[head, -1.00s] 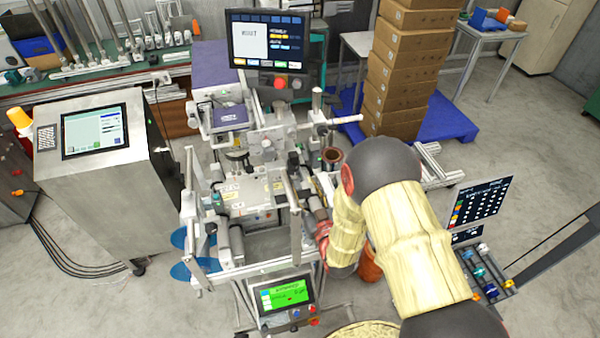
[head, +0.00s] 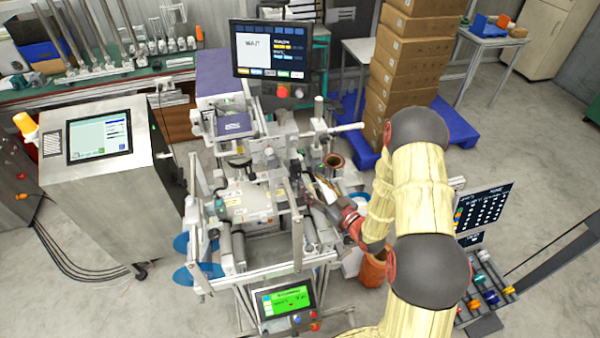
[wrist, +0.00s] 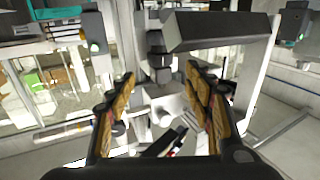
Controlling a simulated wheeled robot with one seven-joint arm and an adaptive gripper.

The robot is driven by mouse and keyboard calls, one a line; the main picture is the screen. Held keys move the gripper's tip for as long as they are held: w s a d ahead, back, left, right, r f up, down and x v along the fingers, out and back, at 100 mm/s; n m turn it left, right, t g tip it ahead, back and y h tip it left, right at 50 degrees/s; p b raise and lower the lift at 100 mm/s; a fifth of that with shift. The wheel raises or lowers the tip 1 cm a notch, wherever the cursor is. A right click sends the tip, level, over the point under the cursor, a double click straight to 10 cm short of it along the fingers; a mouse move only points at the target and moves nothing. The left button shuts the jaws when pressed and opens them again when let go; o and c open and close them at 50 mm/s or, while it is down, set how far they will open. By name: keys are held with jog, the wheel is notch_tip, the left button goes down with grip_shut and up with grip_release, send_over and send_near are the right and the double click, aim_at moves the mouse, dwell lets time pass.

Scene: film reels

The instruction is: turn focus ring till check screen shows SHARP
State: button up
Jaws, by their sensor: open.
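The check screen (head: 270,48) stands upright at the top of the machine and appears to read WAIT, not SHARP. My gripper (head: 318,190) is at the right side of the machine, fingers pointing toward its middle. In the wrist view my gripper (wrist: 160,76) is open, with a padded finger on each side and nothing held. A dark stepped cylinder (wrist: 160,65) shows ahead between the fingers, apart from them. It may be the focus ring, but I cannot tell for sure. In the head view I cannot make out the ring.
A grey block (wrist: 220,32) overhangs the right finger in the wrist view. A green-lit panel (head: 285,300) is at the machine's front. A grey cabinet with a screen (head: 99,134) stands left. Stacked brown boxes (head: 408,70) stand behind right.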

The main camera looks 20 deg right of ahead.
aim_at(300, 172)
jog(key=x, duration=0.7)
jog(key=shift+c, duration=0.7)
jog(key=c, duration=1)
